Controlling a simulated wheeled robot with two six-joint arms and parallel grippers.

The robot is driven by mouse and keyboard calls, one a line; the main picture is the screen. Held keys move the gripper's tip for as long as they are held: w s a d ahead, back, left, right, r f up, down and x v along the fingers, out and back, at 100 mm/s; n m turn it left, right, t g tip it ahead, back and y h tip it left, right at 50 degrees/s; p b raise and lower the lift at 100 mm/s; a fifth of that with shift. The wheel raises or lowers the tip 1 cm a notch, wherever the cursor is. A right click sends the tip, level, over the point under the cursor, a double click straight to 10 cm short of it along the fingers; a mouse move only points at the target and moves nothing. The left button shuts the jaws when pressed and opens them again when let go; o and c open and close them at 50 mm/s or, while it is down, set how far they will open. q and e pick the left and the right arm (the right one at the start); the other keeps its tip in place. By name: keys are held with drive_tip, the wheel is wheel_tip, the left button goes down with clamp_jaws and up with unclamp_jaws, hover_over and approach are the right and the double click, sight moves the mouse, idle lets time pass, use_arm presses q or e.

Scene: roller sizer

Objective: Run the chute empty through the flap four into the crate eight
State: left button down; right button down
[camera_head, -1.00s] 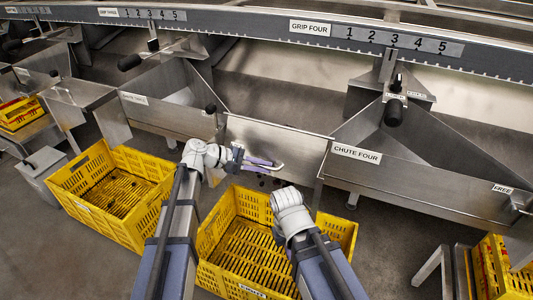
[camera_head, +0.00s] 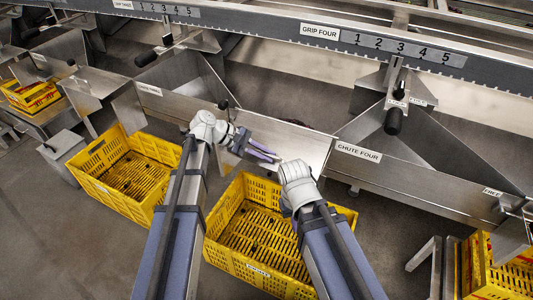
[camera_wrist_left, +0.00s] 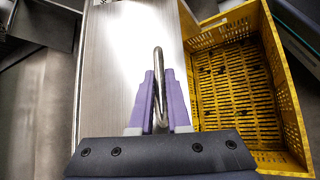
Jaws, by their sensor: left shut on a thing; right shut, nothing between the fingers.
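Chute four (camera_head: 400,176) is the steel chute with the CHUTE FOUR label at right of centre. A plain steel flap plate (camera_head: 305,148) adjoins its left end above the crate. My left gripper (camera_head: 264,152) is at this plate. In the left wrist view, its purple fingers (camera_wrist_left: 158,100) are shut on a curved metal handle (camera_wrist_left: 159,62) in front of the bright plate (camera_wrist_left: 120,60). The yellow crate (camera_head: 210,245), with a front label too small to read, stands below; its slatted floor shows dark spots. My right gripper (camera_head: 296,178) is above the crate's right part; its fingertips are hidden.
Another yellow crate (camera_head: 88,180) stands to the left, and one (camera_head: 480,272) at lower right. A rail labelled GRIP FOUR (camera_head: 320,32), with numbers 1 to 5, runs above. A black-handled lever (camera_head: 394,120) hangs over chute four. Grey floor lies between the crates.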

use_arm(q)
drive_tip(key=shift+w+r, duration=0.1)
idle(0.3)
drive_tip(key=c, duration=0.9)
unclamp_jaws()
drive_tip(key=shift+p+v, duration=2.3)
drive_tip(key=shift+v, duration=1.6)
drive_tip(key=s+d+r+m+y+p, duration=0.1)
drive_tip(key=s+r+m+y+p, duration=0.3)
drive_tip(key=p, duration=0.4)
drive_tip(key=s+d+r+m+g+y+p, duration=0.1)
drive_tip(key=s+r+m+y+p, duration=0.3)
drive_tip(key=s+r+p, duration=0.3)
drive_tip(key=s+d+r+m+y+p, duration=0.2)
drive_tip(key=s+r+m+y+p, duration=0.2)
drive_tip(key=s+p, duration=0.4)
drive_tip(key=shift+r+m+p, duration=0.65)
drive_tip(key=shift+m+p, duration=0.5)
drive_tip(key=shift+m, duration=0.05)
